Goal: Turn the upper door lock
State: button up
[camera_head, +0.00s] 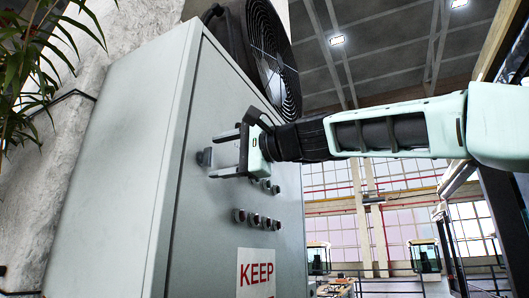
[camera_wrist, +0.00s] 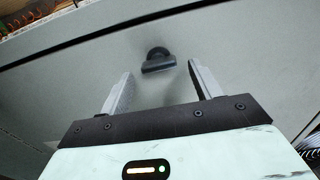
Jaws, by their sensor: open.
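The upper door lock (camera_head: 204,157) is a small grey knob with a bar-shaped grip on the pale grey cabinet door (camera_head: 195,225). In the wrist view the lock (camera_wrist: 158,61) looks dark, its bar close to level with a slight tilt. My gripper (camera_head: 221,154) is open, with its fingers pointing at the door around the lock's height. In the wrist view the two fingertips (camera_wrist: 160,72) lie left and right of the lock, with gaps on both sides. Nothing is between the fingers' inner faces except the lock just ahead. I cannot tell the exact depth left to the door.
Rows of small buttons (camera_head: 257,219) sit lower on the door, below my gripper. A red-lettered KEEP sign (camera_head: 256,272) is beneath them. A plant (camera_head: 35,60) hangs at the upper left. Open hall space lies at the right.

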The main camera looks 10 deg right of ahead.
jog(key=b+v, duration=0.6)
jog(key=v, duration=0.9)
jog(key=shift+s+d, duration=0.15)
jog(key=w+a+f+n+g+h, duration=0.1)
jog(key=w+a+f+g+h, duration=0.15)
jog(key=f, duration=0.75)
jog(key=w+a+f+n+g+h, duration=0.1)
jog(key=a+f, duration=0.2)
jog(key=f, duration=0.8)
jog(key=s+a+f+n+g+h, duration=0.2)
jog(key=f, duration=0.7)
jog(key=s+a+f+n+g+h, duration=0.1)
jog(key=s+f, duration=0.1)
jog(key=f, duration=0.6)
jog(key=s+d+f+n+g+h, duration=0.1)
jog(key=s+d+f+n+h, duration=0.1)
jog(key=s+f, duration=0.4)
jog(key=s+d+f+n+g+h, duration=0.2)
jog(key=s+f+n, duration=0.3)
jog(key=f, duration=0.7)
jog(key=s+d+f+n+g+h, duration=0.1)
jog(key=s+d+f+n+h, duration=0.2)
jog(key=s+f, duration=0.6)
jog(key=shift+d+f+n, duration=0.3)
jog(key=shift+d, duration=0.2)
